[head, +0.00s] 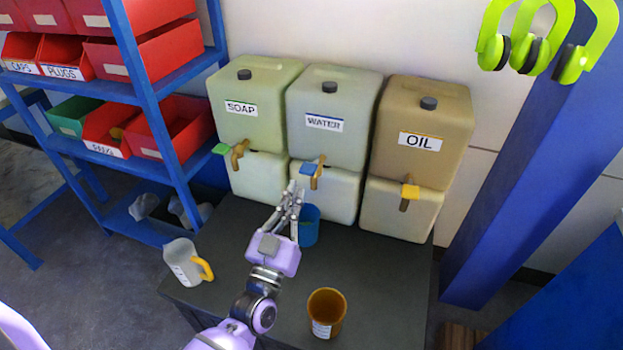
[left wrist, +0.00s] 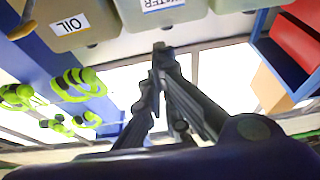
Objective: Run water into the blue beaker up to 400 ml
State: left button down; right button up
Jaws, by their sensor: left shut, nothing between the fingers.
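The blue beaker (head: 309,228) stands on the dark table under the tap of the WATER container (head: 333,125), partly hidden by my left gripper. The water tap (head: 314,174) has a blue handle (head: 311,168). My left gripper (head: 293,186) is shut and empty, its fingertips just below and left of the blue handle in the head view; I cannot tell whether they touch it. In the left wrist view the shut fingers (left wrist: 160,50) point up toward the containers. The water level in the beaker cannot be seen. My right gripper is not in view.
The SOAP container (head: 255,110) with a green tap handle and the OIL container (head: 422,130) with a yellow one flank WATER. A clear jug (head: 181,262) and an orange beaker (head: 326,312) stand on the table (head: 385,270). A blue shelf (head: 150,95) is left, a blue post (head: 520,150) right.

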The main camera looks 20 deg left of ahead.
pick_arm(q)
jog(key=p+x, duration=0.2)
jog(key=x, duration=0.8)
jog(key=t+b, duration=0.4)
jog(key=b, duration=1)
send_near(308, 169)
notch_tip(308, 169, up, 3)
jog(key=w+d, duration=0.1)
jog(key=d, duration=0.1)
jog(key=shift+w, duration=0.1)
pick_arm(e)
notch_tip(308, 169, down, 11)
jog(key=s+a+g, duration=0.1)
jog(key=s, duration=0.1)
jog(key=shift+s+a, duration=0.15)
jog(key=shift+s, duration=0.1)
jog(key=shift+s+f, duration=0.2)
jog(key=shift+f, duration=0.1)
